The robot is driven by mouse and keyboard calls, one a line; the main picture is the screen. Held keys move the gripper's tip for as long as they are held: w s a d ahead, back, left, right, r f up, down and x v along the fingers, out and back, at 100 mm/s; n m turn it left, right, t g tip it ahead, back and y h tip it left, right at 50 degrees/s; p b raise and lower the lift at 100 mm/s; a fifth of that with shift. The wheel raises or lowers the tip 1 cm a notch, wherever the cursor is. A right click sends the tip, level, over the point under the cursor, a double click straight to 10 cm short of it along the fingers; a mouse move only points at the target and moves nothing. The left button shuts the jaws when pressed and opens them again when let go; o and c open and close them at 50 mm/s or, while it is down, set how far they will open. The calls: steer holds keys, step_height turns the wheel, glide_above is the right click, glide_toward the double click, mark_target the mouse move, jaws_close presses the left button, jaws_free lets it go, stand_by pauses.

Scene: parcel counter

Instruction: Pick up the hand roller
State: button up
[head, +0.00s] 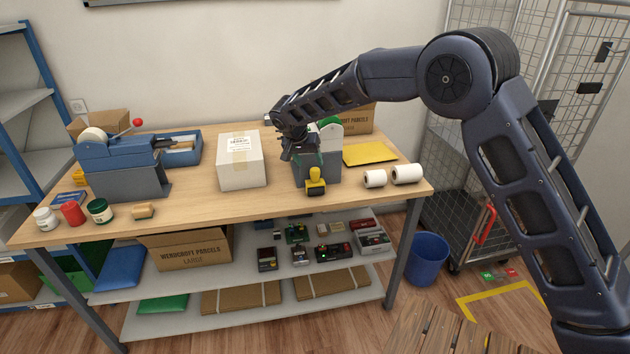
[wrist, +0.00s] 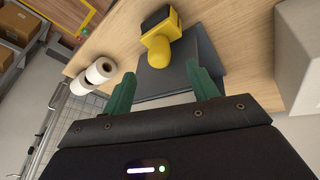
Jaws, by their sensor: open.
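The hand roller (head: 315,182), as I take it, is a yellow tool with a rounded knob and a dark part on its base. It stands near the counter's front edge, in front of a grey dispenser (head: 326,166). In the wrist view the hand roller (wrist: 160,48) lies beyond the fingertips, roughly centred between them. My gripper (head: 303,158) hangs just behind and above it in the head view. In the wrist view my gripper (wrist: 162,80) has its two green fingers spread, with nothing held between them.
A white parcel (head: 240,172) stands left of the gripper. Two white rolls (head: 375,178) and a yellow envelope (head: 370,154) lie to the right. The wooden counter (head: 215,204) is clear along the front left of the roller.

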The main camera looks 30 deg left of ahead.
mark_target(314, 170)
steer(key=shift+x, duration=2.75)
steer(key=c, duration=1.1)
steer(key=shift+c, duration=0.2)
steer(key=shift+r, duration=0.1)
